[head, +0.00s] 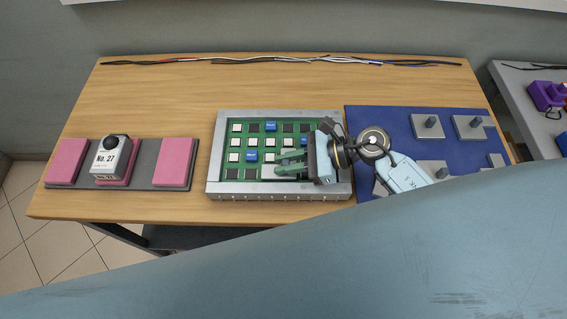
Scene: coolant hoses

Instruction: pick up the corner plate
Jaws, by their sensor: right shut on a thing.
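My right gripper (284,164), with dark green fingers, reaches in from the right over the framed green board (213,172). It is shut on a small pale grey plate (268,174), which I take to be the corner plate. This plate is near the front edge of the board, partly hidden by the fingers. I cannot tell whether it touches the board. Several grey plates with knobs, one of them at the back (427,126), stand on the blue mat (375,116); my right arm hides part of the mat. My left gripper is not in view.
White, dark and blue squares (270,126) fill the board in rows. A "No. 27" device (111,157) sits on a grey base with pink pads (173,162) at left. Cables (280,60) lie along the back. The wooden table (165,105) is clear between. Purple items (545,95) are at far right.

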